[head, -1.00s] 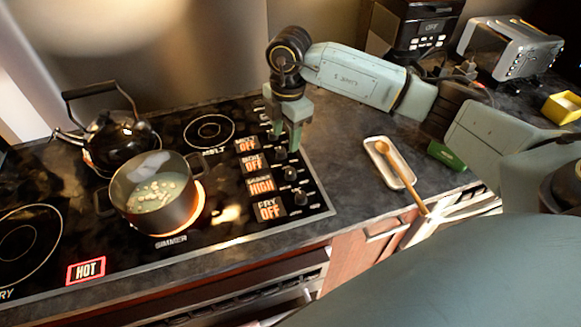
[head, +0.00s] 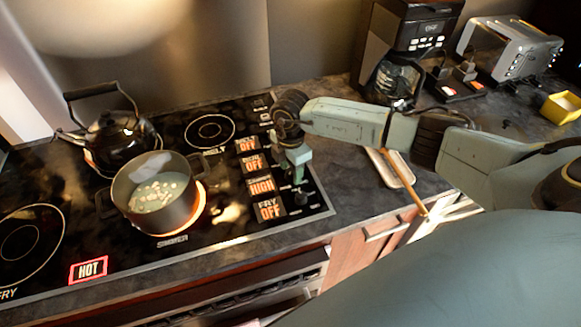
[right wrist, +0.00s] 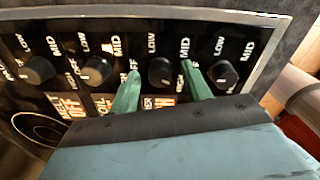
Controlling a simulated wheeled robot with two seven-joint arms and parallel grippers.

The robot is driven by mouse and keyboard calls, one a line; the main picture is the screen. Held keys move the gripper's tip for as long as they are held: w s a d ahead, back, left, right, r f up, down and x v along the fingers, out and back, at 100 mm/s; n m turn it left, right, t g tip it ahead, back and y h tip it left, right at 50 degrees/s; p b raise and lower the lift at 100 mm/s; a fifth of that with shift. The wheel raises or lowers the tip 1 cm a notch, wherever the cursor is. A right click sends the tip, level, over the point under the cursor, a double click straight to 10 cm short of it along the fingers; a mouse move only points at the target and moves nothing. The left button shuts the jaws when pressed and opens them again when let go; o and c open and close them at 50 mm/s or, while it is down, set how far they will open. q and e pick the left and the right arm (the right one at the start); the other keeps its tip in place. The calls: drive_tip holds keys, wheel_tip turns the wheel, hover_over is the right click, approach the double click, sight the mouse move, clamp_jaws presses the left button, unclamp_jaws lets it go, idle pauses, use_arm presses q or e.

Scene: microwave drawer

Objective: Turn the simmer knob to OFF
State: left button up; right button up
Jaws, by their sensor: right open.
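The black simmer knob (right wrist: 160,71) is third from the left in the right wrist view's row of knobs. My right gripper (right wrist: 161,79) is open, with one green finger on each side of this knob. Whether the fingers touch it I cannot tell. In the head view my right gripper (head: 299,178) points down over the knob row and hides the simmer knob. The simmer display (head: 261,186) reads HIGH, and the melt, boil and fry displays read OFF. My left gripper is not in view.
A dark pot (head: 160,200) of pale food stands on the glowing simmer burner. A black kettle (head: 122,137) stands behind it. The fry knob (right wrist: 222,74) and boil knob (right wrist: 97,70) flank the simmer knob closely. A spoon rest (head: 388,169) with a wooden spoon lies right of the stove.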

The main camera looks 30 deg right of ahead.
drive_tip(key=c, duration=1)
